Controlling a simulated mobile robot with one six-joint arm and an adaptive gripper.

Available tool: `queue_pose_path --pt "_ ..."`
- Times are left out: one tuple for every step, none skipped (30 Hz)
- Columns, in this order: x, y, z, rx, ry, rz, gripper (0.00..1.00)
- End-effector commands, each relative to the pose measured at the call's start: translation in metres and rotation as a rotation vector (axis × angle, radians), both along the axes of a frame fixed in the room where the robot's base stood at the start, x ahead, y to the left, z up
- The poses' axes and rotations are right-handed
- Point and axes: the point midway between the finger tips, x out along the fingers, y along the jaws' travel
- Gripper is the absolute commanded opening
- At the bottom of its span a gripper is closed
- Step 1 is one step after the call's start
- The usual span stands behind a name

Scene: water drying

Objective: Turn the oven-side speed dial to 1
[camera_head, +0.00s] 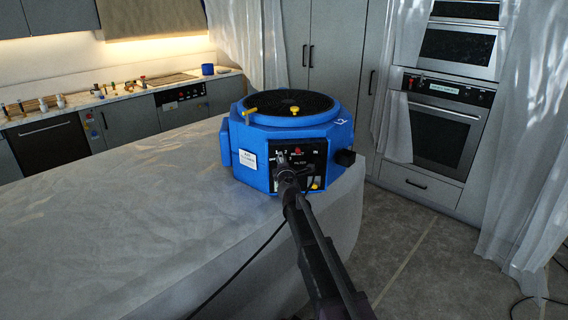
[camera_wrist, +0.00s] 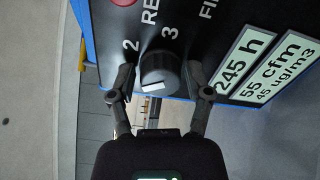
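A blue octagonal air machine (camera_head: 255,176) stands on the sheet-covered table, its black control panel (camera_head: 318,158) facing me. In the wrist view a round black dial (camera_wrist: 160,72) sits on this panel beside the printed figures 2 and 3. A white mark shows on its front face; I cannot tell which figure it points to. My gripper (camera_wrist: 159,74) is at the dial, one finger on each side. The fingers look open around it, with small gaps. In the head view my gripper (camera_head: 281,160) is at the panel's left part and hides the dial there.
A red button (camera_head: 298,150) and pale readout labels (camera_wrist: 270,66) are on the panel. A black knob (camera_head: 345,157) sticks out right of it. The oven (camera_head: 444,120) stands behind at the right. Plastic sheeting (camera_head: 110,215) covers the table, which is clear at the left.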

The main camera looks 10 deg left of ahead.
Motion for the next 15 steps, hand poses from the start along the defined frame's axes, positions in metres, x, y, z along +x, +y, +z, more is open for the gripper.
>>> queue_pose_path --pt "-0.0001 -0.0001 0.0001 0.000 0.000 0.000 0.85" --pt "-0.0003 -0.0002 0.0000 0.000 0.000 0.000 0.85" --pt "-0.0004 -0.0003 0.0000 0.000 0.000 -0.001 0.85" --pt "-0.0006 -0.0004 0.0000 0.000 0.000 -0.001 0.85" --pt "-0.0007 -0.0004 -0.0001 0.000 0.000 -0.001 0.85" --pt "-0.0008 -0.0005 -0.0001 0.000 0.000 -0.001 0.85" --pt "-0.0010 -0.0006 -0.0002 0.000 0.000 -0.001 0.85" --pt "-0.0011 -0.0006 -0.0002 0.000 0.000 -0.001 0.85" --pt "-0.0012 -0.0007 -0.0002 0.000 0.000 -0.001 0.85" --pt "-0.0011 -0.0008 -0.0003 0.000 0.000 -0.001 0.85" --pt "-0.0012 -0.0009 -0.0003 0.000 0.000 -0.001 0.85" --pt "-0.0015 -0.0009 -0.0003 0.000 0.000 -0.001 0.85" --pt "-0.0018 -0.0010 -0.0003 0.000 0.000 -0.001 0.85" --pt "-0.0024 -0.0011 -0.0004 0.000 0.000 -0.001 0.85" --pt "-0.0035 -0.0014 -0.0004 0.000 0.000 -0.001 0.85"
